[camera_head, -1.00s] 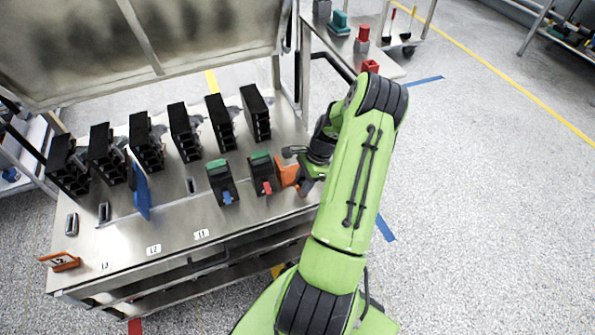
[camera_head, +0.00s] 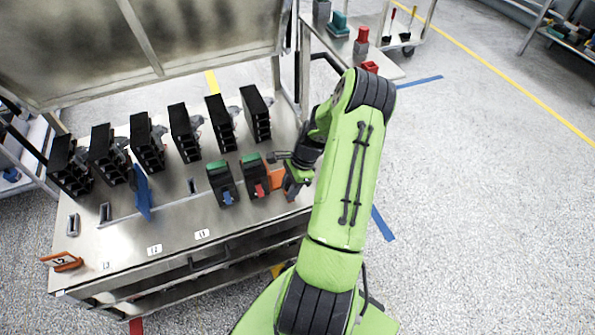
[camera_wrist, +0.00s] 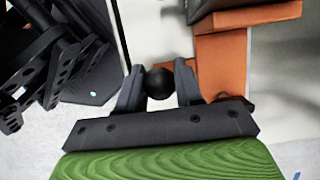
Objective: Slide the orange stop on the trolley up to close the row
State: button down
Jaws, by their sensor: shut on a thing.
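The orange stop (camera_head: 277,178) is at the right end of the trolley's slotted rail. It sits close against a black breaker with a green top and red lever (camera_head: 254,176). My gripper (camera_head: 290,182) is at the stop's right side. In the wrist view its fingers (camera_wrist: 160,85) are shut on a round black knob (camera_wrist: 159,82) beside the orange body (camera_wrist: 222,62). The stop's far side is hidden.
The metal trolley top (camera_head: 130,240) carries a blue plate (camera_head: 142,193) further left and a row of several black units (camera_head: 186,132) behind. An orange tag holder (camera_head: 62,262) is at the front left corner. The rail between plate and breakers is clear.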

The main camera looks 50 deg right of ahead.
jog(key=shift+w+a+p, duration=0.4)
jog(key=shift+w+a, duration=1.6)
jog(key=shift+a, duration=1.35)
jog(key=shift+w+a+p, duration=0.35)
jog(key=shift+w+a, duration=1.65)
jog(key=shift+a, duration=1.3)
jog(key=shift+w+a+p, duration=0.4)
jog(key=shift+w+a, duration=1.6)
jog(key=shift+a, duration=1.35)
jog(key=c, duration=0.8)
grip_release()
jog(key=shift+o, duration=0.7)
jog(key=p+v, duration=0.5)
jog(key=v, duration=1)
jog(key=shift+s+d+r+p, duration=0.15)
jog(key=shift+d+r+p, duration=0.05)
jog(key=shift+r+p, duration=0.15)
